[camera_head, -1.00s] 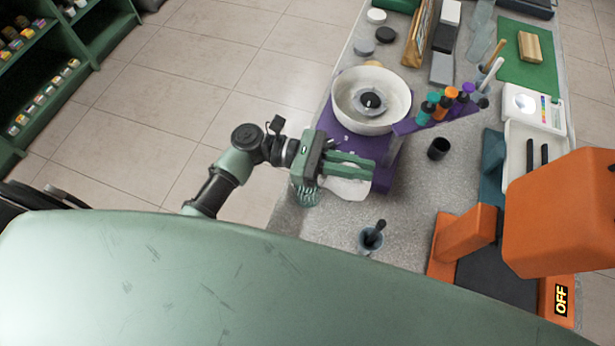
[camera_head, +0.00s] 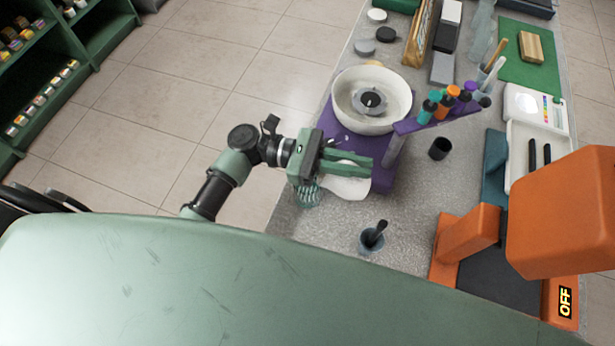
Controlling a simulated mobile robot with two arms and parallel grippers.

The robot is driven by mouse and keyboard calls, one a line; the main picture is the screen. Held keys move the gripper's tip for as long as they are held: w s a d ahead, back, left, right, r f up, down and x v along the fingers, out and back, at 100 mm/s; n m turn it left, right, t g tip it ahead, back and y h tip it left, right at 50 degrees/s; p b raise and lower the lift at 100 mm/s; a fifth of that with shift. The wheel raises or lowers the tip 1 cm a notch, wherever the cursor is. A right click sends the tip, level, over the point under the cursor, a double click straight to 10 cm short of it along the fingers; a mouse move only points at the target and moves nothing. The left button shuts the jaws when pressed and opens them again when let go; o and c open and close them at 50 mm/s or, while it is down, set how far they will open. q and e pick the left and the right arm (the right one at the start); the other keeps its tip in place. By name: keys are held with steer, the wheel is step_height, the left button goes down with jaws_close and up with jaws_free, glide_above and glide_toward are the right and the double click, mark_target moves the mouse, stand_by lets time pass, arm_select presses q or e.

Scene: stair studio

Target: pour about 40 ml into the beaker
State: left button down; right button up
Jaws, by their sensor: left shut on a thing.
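My left gripper (camera_head: 362,164) reaches in from the left over the near left part of the grey table. It is shut on a pale, whitish thing (camera_head: 346,187), mostly hidden under the green fingers; whether this is a pouring vessel I cannot tell. A greenish striped thing (camera_head: 306,195) shows just under the gripper's body at the table's left edge; what it is stays unclear. No beaker can be made out for certain. A small bluish cup (camera_head: 367,246) with a dark stick in it stands nearer me, apart from the gripper. My right gripper is not in view.
A white bowl (camera_head: 345,118) on a purple base stands just beyond the gripper, beside a purple rack (camera_head: 408,125) of coloured-capped bottles. A black cup (camera_head: 440,149) stands to the right. An orange machine reading OFF (camera_head: 565,302) fills the near right. Bare grey table (camera_head: 418,200) lies between.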

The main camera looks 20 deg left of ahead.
mark_target(369, 182)
arm_select(q)
steer(key=shift+a+r+h+b, duration=0.25)
steer(key=shift+a+h+b, duration=0.15)
steer(key=shift+a, duration=0.25)
steer(key=shift+d+r+p, duration=0.15)
steer(key=shift+d+p, duration=0.1)
steer(key=shift+p, duration=0.1)
steer(key=d+y+p, duration=0.1)
steer(key=p, duration=0.1)
steer(key=d+f+y+p, duration=0.1)
steer(key=p, duration=0.1)
steer(key=shift+d+f+y, duration=0.2)
steer(key=shift+f+y, duration=0.05)
steer(key=shift+y, duration=0.15)
steer(key=shift+f, duration=0.25)
steer(key=y+p, duration=0.1)
steer(key=p, duration=0.2)
steer(key=d+y+p, duration=0.1)
steer(key=p, duration=0.2)
steer(key=shift+w+d+f, duration=0.1)
steer(key=shift+d+f, duration=0.1)
steer(key=shift+f, duration=0.15)
steer(key=shift+d+f+y+p, duration=0.1)
steer(key=shift+d+y+p, duration=0.05)
steer(key=shift+y+p, duration=0.4)
steer(key=shift+d+f+y+b, duration=0.35)
steer(key=shift+f+y, duration=0.2)
steer(key=shift+f, duration=0.2)
